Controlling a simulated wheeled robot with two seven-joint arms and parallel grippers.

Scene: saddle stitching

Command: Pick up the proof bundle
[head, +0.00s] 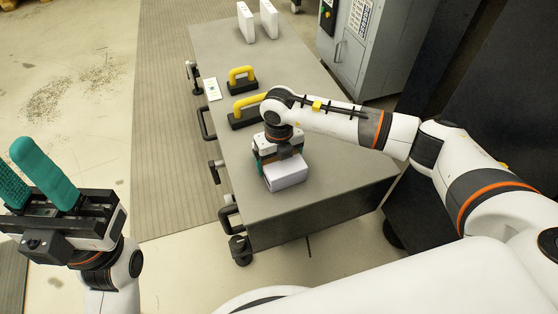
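A white block-like bundle (288,177), which I take for the proof bundle, lies on the near end of the grey table (322,188). My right gripper (276,166) points down over the back part of the bundle. One teal finger shows along the bundle's left side; the other finger is hidden, so I cannot tell whether the gripper is closed on it. The bundle seems to be at table level. My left gripper (32,178) is off the table at the left, fingers up, open and empty.
Two black blocks with yellow handles (242,75) (246,108) stand behind my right gripper. A small white-and-green card (212,89) lies at the left edge. Two white upright blocks (245,22) (269,19) stand at the far end. A grey cabinet (362,48) stands right of the table.

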